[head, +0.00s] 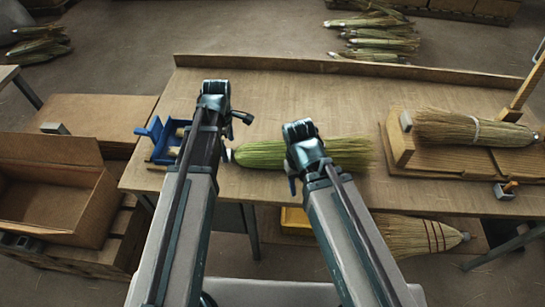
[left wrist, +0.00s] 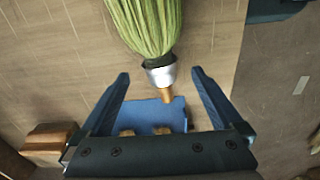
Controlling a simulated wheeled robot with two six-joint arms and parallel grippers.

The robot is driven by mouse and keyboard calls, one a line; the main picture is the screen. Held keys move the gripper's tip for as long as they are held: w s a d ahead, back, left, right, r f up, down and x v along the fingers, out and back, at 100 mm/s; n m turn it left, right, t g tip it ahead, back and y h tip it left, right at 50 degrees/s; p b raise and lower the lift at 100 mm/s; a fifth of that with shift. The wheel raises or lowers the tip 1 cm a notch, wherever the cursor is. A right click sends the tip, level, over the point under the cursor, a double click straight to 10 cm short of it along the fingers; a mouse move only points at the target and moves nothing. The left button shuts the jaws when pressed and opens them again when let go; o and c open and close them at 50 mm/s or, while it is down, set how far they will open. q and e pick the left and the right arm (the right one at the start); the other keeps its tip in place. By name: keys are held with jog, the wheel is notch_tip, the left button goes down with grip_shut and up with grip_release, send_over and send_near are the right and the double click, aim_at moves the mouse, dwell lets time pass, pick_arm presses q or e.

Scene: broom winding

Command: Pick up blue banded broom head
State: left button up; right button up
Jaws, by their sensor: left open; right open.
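A green broom head (head: 265,153) lies on the table, its bristles running right behind my right arm. In the left wrist view the broom head (left wrist: 148,25) has a silvery ferrule (left wrist: 160,74) and a short wooden stub. I cannot make out a blue band on it. My left gripper (left wrist: 160,73) is open, with its fingers on either side of the ferrule in this view; whether they touch it I cannot tell. My right gripper (head: 301,135) is open and empty over the bristles.
A blue bin (head: 157,133) with wooden pieces sits at the table's left. A pale broom with a white band (head: 460,127) lies on a wooden stand at right. A broom with dark bands (head: 405,235) lies below the table. The table's back is clear.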

aim_at(230, 151)
pick_arm(q)
jog(key=f+b, duration=0.3)
jog(key=f, duration=0.1)
jog(key=shift+d+f, duration=0.1)
jog(key=shift+d, duration=0.1)
pick_arm(e)
notch_tip(230, 151, down, 4)
jog(key=shift+f, duration=0.15)
pick_arm(q)
grip_shut()
